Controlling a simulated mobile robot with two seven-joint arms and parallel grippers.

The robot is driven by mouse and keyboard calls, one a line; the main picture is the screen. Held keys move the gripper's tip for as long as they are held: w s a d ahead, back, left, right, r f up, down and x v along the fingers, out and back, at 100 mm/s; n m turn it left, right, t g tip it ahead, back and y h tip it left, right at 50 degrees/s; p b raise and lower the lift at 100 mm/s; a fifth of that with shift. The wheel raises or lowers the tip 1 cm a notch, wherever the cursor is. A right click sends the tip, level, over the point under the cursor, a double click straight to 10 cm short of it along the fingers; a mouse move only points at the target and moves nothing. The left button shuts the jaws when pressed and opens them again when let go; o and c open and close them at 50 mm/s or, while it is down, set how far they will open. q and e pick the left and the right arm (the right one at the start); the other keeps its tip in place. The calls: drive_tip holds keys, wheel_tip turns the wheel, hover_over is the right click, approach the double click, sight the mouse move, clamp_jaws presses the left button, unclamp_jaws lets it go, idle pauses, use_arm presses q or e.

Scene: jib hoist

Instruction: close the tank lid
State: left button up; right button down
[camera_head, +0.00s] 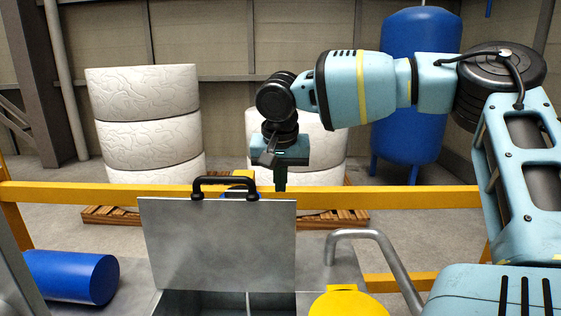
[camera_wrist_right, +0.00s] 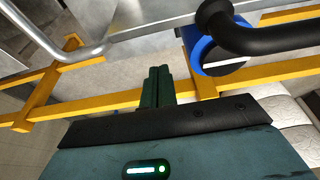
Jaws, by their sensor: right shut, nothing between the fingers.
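The tank lid (camera_head: 218,245) is a grey metal plate standing upright, open, with a black handle (camera_head: 226,183) on its top edge. The handle also shows large at the upper right of the right wrist view (camera_wrist_right: 265,38). Below the lid, the open tank (camera_head: 202,304) shows a dark interior with a divider. My right gripper (camera_head: 280,187) points down near the lid's top right corner, to the right of the handle and apart from it. Its fingers (camera_wrist_right: 157,72) are together and empty; the tips are partly hidden in the head view. My left gripper is not in view.
A yellow rail (camera_head: 400,198) runs behind the tank. A bent grey pipe (camera_head: 385,255) and a round yellow cap (camera_head: 347,303) stand to the right. A blue cylinder (camera_head: 75,277) lies left. White stacked blocks (camera_head: 145,120) and a blue vessel (camera_head: 412,90) stand farther back.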

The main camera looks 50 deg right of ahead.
use_arm(q)
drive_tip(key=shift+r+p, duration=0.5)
drive_tip(key=shift+p, duration=0.05)
use_arm(e)
drive_tip(key=s+a, duration=0.2)
drive_tip(key=a, duration=0.1)
drive_tip(key=shift+s, duration=0.25)
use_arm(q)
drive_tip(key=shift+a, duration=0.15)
